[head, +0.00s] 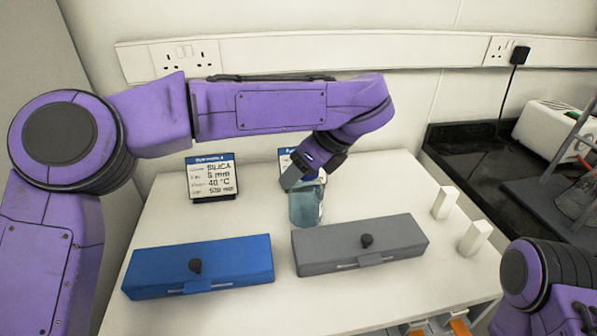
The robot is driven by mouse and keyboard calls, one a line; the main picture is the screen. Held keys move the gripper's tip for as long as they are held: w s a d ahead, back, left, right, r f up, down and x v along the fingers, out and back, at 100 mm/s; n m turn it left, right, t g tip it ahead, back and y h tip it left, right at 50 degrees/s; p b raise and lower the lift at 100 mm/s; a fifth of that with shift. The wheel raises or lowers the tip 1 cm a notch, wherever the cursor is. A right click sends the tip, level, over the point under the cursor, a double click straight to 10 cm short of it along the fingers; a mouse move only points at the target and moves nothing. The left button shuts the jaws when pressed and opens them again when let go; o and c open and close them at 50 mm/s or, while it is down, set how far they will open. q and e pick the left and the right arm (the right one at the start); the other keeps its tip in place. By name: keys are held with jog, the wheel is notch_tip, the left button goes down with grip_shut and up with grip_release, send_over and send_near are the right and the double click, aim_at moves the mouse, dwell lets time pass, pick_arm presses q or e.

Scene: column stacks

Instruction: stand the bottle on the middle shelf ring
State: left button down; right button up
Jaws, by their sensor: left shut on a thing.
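The bottle (306,205) is a clear, blue-tinted vessel, upright behind the grey box at the middle of the white table. My left gripper (303,178) reaches down from above and is shut on the top of the bottle. The gripper and wrist hide the bottle's upper part, and I cannot tell if its base touches the table. I cannot make out a middle shelf ring. My right arm shows at the lower right edge, but its gripper is out of view.
A blue box (225,262) and a grey box (390,240), both with black knobs, lie at the front. A SILICA sign (211,177) stands behind; another is partly hidden. Two white blocks (444,202) (475,236) stand right. A grey frame (550,205) is at far right.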

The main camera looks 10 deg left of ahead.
pick_arm(q)
jog(key=shift+w+f, duration=0.1)
jog(key=shift+f, duration=0.45)
jog(key=shift+f, duration=0.1)
jog(key=shift+c, duration=2.1)
grip_release()
